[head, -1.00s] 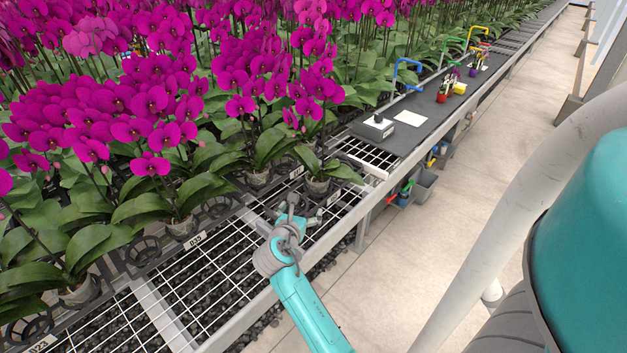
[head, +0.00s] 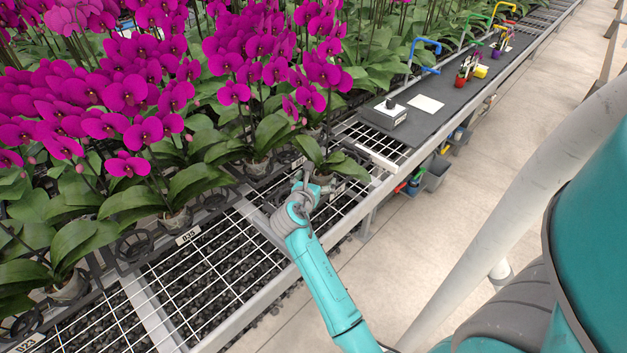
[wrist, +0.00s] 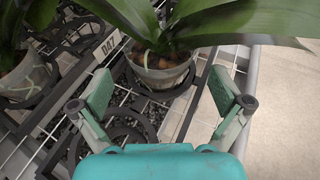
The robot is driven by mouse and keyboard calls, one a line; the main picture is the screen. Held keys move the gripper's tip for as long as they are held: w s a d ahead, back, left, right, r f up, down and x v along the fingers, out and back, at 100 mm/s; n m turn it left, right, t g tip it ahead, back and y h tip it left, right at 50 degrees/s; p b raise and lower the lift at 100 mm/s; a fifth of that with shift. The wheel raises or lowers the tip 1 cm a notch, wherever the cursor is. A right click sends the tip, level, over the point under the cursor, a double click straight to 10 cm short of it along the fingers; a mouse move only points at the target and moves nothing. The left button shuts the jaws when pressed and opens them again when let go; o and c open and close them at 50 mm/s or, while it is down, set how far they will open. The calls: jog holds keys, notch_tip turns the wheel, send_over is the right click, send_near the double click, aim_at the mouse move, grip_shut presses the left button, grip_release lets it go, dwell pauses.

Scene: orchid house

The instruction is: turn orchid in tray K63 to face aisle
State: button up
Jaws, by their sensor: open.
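The orchid nearest my gripper (head: 308,187) has a clear pot (wrist: 160,76) and broad green leaves (wrist: 215,22). It stands at the bench's aisle side, its leaves (head: 345,166) just beyond my gripper in the head view. My gripper (wrist: 160,98) is open and empty, with one finger on each side in front of the pot, apart from it. In the head view my gripper hides much of the pot. A label beside it (wrist: 110,46) seems to read D47. I can read no K63 label. The wrist view cuts off this plant's flowers.
A second clear pot (wrist: 28,75) stands close by on the left. Empty black ring holders (wrist: 100,150) lie near my gripper. Magenta orchids (head: 125,95) crowd the bench. A dark mat (head: 455,92) holds a grey box (head: 384,115) and white card (head: 426,104). The aisle (head: 480,190) is clear floor.

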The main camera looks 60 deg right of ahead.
aim_at(320, 172)
jog(key=shift+f+x, duration=0.2)
jog(key=shift+x, duration=1.65)
jog(key=shift+f+x, duration=0.15)
jog(key=shift+x, duration=1.65)
jog(key=shift+a, duration=0.1)
jog(key=c, duration=1)
jog(key=shift+w+r, duration=0.1)
jog(key=shift+r, duration=0.25)
